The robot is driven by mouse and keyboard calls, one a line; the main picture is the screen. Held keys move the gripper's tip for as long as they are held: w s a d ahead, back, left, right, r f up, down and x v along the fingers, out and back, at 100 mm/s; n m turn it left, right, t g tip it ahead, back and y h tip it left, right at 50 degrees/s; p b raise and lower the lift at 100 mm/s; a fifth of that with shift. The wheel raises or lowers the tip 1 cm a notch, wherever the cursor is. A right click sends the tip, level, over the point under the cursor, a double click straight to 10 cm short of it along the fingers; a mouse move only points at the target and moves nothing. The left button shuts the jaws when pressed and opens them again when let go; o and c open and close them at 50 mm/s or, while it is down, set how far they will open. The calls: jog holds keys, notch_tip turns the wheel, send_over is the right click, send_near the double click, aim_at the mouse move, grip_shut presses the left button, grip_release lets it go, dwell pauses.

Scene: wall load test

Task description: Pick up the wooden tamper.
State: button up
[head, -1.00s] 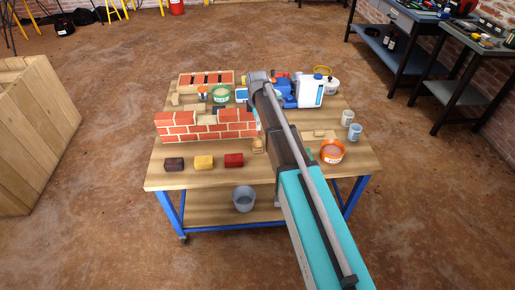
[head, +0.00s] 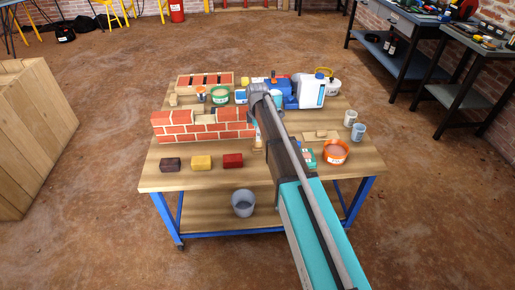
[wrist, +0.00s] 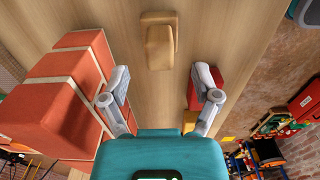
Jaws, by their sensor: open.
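The wooden tamper (wrist: 160,46) lies or stands on the wooden table top in the wrist view, just beyond my gripper (wrist: 164,78). It is light brown, with a wider flat end away from me and a narrower body. My gripper is open, its fingers apart to either side below the tamper, with nothing between them. In the head view only a small part of the tamper (head: 258,143) shows beside my arm; my arm hides most of the gripper there.
The red brick wall (wrist: 64,98) stands close by my left finger. The red block (wrist: 205,78) is behind my right finger, with the yellow block (wrist: 190,120) beyond. An orange tub (head: 336,152) and two cups (head: 355,126) stand at the table's right.

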aim_at(258, 144)
dwell(0.4)
jog(key=shift+f+b, duration=2.6)
grip_shut()
